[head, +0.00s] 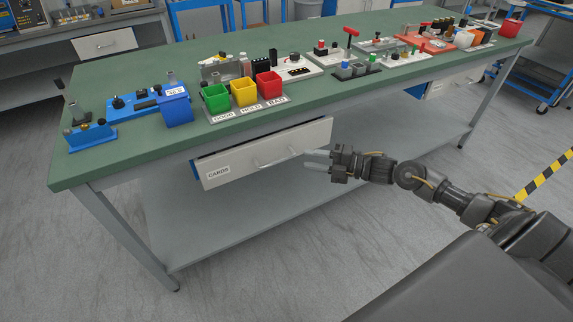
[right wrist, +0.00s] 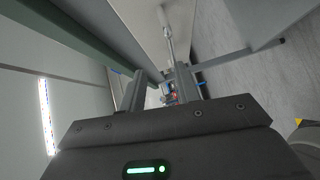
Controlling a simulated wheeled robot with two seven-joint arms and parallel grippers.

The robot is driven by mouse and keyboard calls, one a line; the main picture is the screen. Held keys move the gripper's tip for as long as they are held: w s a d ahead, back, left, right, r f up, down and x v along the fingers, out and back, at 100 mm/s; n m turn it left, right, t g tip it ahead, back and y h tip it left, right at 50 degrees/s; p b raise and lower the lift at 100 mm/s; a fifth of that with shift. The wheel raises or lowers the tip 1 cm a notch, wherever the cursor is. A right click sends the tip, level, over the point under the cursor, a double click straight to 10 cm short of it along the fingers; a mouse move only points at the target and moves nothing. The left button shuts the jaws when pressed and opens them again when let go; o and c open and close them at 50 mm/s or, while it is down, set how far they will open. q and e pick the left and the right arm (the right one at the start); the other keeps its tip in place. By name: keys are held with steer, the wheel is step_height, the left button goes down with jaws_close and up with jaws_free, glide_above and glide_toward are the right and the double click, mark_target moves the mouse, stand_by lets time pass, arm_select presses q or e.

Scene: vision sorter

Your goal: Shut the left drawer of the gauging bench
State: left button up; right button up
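The left drawer (head: 230,162) of the gauging bench has a pale grey front, a bar handle and a CARDS label. In the head view it stands partly pulled out below the green bench top (head: 150,150), with a blue side showing at its left end. My right gripper (head: 314,161) is by the right part of the drawer front, near the handle's right end. Its two fingers are apart, and the right wrist view (right wrist: 160,92) shows nothing clearly held between them. I cannot tell whether it touches the drawer. My left gripper is out of view.
Green, yellow and red bins (head: 243,93) and a blue bin (head: 176,107) stand on the bench top. A grey lower shelf (head: 210,225) runs under the drawer. Another drawer (head: 455,82) is at the bench's right. The floor in front is clear.

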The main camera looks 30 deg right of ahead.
mark_target(279, 161)
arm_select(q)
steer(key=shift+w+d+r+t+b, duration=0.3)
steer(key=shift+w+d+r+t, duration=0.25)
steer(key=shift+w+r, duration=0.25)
arm_select(e)
steer(key=shift+g, duration=0.4)
steer(key=shift+s+f+x, duration=0.1)
steer(key=shift+f+x, duration=0.15)
steer(key=shift+x, duration=1.55)
steer(key=shift+s+f+x, duration=0.1)
steer(key=shift+f+x, duration=0.2)
steer(key=shift+x, duration=1.45)
steer(key=shift+f+x, duration=0.25)
steer(key=shift+x, duration=1.55)
jaws_close()
